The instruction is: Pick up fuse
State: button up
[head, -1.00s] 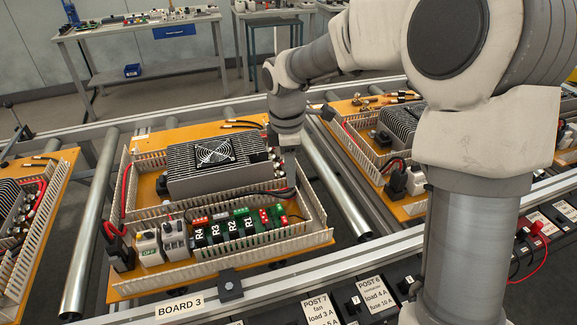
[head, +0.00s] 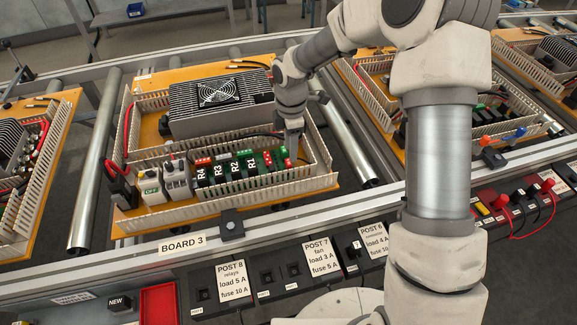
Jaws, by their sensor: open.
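Board 3 (head: 330,181) is an orange panel framed by white slotted duct. On it, right of the black relays marked R4 to R1 (head: 251,163), stands a green block with small red pieces (head: 268,159). These look like fuses in holders, but they are too small to tell for sure. My gripper (head: 291,152) points down at the right end of this block, just above or beside the red pieces. Its fingers are small and partly hidden, and I see nothing held in them. I cannot tell whether it touches a red piece.
A finned heatsink with a fan (head: 218,92) stands behind the relay row. White duct walls (head: 240,188) run close in front and at the right. Along the front are post labels (head: 322,256), a box marked NEW (head: 119,303) and a red tray (head: 158,304).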

aim_at(288, 162)
jog(key=f, duration=0.3)
jog(key=f+b, duration=0.1)
jog(key=f, duration=0.1)
jog(key=shift+a+f, duration=0.3)
jog(key=shift+c, duration=0.2)
grip_shut()
